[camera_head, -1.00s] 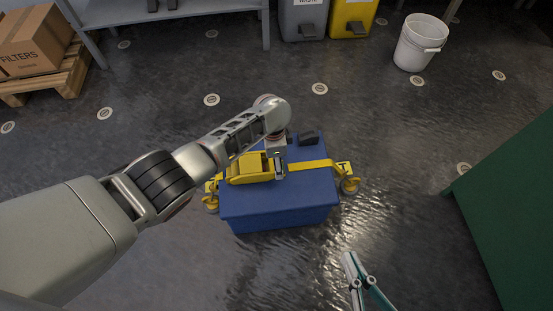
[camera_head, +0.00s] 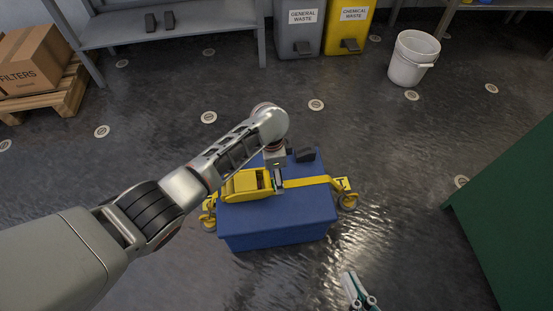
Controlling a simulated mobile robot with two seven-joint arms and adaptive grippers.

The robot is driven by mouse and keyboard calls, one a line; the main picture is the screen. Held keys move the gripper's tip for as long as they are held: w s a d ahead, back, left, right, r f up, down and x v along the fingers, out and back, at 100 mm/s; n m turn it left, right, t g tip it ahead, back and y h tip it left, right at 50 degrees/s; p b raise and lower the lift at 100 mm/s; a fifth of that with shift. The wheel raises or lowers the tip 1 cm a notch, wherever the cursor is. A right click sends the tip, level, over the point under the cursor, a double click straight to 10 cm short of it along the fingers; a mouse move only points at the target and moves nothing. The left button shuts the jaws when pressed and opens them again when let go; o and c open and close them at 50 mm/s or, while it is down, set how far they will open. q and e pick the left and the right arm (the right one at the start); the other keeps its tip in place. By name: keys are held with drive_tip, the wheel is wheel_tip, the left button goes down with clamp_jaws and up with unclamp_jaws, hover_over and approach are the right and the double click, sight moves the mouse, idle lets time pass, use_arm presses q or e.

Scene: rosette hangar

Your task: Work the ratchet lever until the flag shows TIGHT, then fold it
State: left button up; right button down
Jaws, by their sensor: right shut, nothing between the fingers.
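A yellow ratchet with its lever (camera_head: 248,184) lies on top of a blue case (camera_head: 275,217), with a yellow strap (camera_head: 308,182) running right to a hook fitting. The lever looks low and flat along the ratchet; its exact angle is unclear. I cannot make out a flag or its word. My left gripper (camera_head: 278,181) points down at the ratchet's right end, mostly hidden under its wrist; I cannot tell whether it touches or grips anything. My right gripper (camera_head: 348,276) is shut and empty at the bottom, in front of the case and apart from it.
A small black block (camera_head: 305,155) sits at the case's back edge. Yellow floor fittings (camera_head: 347,199) stand at its sides. A green surface (camera_head: 510,195) bounds the right. Behind are waste bins (camera_head: 296,30), a white bucket (camera_head: 410,62) and a pallet with a carton (camera_head: 35,58).

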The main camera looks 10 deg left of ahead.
use_arm(q)
wheel_tip(320, 180, up, 8)
drive_tip(key=shift+r, duration=0.25)
drive_tip(key=shift+a, duration=0.1)
